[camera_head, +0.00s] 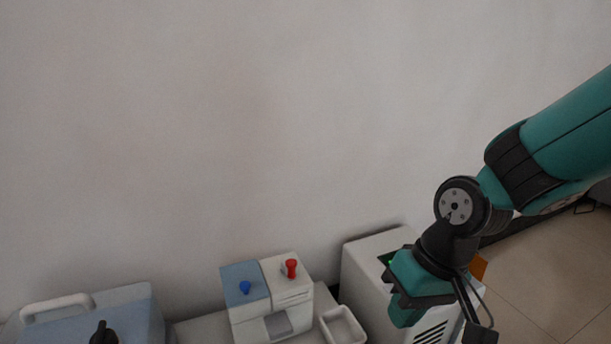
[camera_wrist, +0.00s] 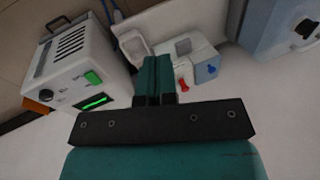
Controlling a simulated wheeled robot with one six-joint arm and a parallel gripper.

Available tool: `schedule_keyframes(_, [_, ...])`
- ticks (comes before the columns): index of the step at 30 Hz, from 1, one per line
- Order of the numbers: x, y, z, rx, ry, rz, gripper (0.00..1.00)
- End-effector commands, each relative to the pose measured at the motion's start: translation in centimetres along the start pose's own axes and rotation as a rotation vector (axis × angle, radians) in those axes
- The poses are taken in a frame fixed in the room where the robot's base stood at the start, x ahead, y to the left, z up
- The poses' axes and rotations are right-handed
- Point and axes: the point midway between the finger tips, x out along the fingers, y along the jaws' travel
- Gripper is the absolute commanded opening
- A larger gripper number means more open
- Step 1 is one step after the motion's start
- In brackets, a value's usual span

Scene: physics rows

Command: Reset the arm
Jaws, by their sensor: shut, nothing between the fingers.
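My arm reaches in from the right in the head view. My gripper (camera_head: 405,315) points down, in front of a white vented box in that view. In the wrist view, the two teal fingers of my gripper (camera_wrist: 153,72) are pressed together with nothing between them. I cannot tell the exact gap between the gripper and the white box (camera_head: 372,247), whose front is partly hidden by it. The box also shows in the wrist view (camera_wrist: 72,72), with a green button and a lit green display.
A blue-and-white machine (camera_head: 270,298) with a blue knob and a red knob stands left of the white box. A small white tray (camera_head: 343,326) is between them. A light-blue case (camera_head: 135,310) is at the lower left. The wall above is bare.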

Motion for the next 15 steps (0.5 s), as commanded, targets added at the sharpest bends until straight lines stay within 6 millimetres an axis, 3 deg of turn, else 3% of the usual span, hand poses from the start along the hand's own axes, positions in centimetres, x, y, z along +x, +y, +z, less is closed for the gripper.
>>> schedule_keyframes(1, [-3.1, -1.3, 1.1, -0.043, 0.013, -0.012, 0.0])
schedule_keyframes(3, [-5.7, -2.5, 2.6, -0.1, 0.018, -0.026, 0.0])
schedule_keyframes(12, [-12.8, -5.7, 8.9, -0.302, 0.032, -0.052, 0.0])
schedule_keyframes(14, [-14.0, -6.3, 9.9, -0.335, 0.033, -0.053, 0.0])
schedule_keyframes(15, [-15.2, -6.6, 9.5, -0.328, 0.028, -0.054, 0.0])
